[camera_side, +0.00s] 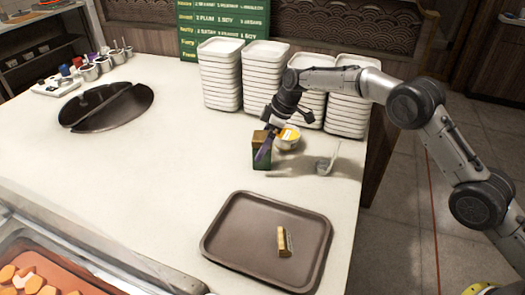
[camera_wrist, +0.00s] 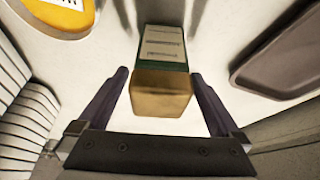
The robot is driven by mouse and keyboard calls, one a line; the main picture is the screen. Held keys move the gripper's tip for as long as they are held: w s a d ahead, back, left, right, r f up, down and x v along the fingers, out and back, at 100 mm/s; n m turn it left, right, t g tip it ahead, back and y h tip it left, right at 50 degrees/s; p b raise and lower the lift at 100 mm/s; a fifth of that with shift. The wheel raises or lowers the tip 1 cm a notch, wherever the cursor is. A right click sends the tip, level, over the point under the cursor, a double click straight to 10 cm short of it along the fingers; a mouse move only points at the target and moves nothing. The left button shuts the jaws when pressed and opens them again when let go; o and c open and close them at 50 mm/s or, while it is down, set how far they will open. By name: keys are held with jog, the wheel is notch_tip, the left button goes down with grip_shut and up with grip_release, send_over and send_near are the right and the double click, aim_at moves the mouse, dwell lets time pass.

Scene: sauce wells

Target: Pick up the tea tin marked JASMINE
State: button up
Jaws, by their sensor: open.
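A green box-shaped tin (camera_side: 261,153) stands upright on the white counter in the side view. In the wrist view the tin (camera_wrist: 161,92) shows a gold end, a green band and a pale label whose print I cannot read, so I cannot confirm JASMINE. My gripper (camera_wrist: 160,75) is open, with one finger on each side of the tin and visible gaps between. In the side view my gripper (camera_side: 265,148) reaches down at the tin and covers part of it.
Stacks of white trays (camera_side: 220,75) rise at the back. A brown tray (camera_side: 222,232) holds a small gold block (camera_side: 283,242).

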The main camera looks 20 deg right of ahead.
jog(key=c, duration=1.5)
jog(key=shift+r, duration=0.1)
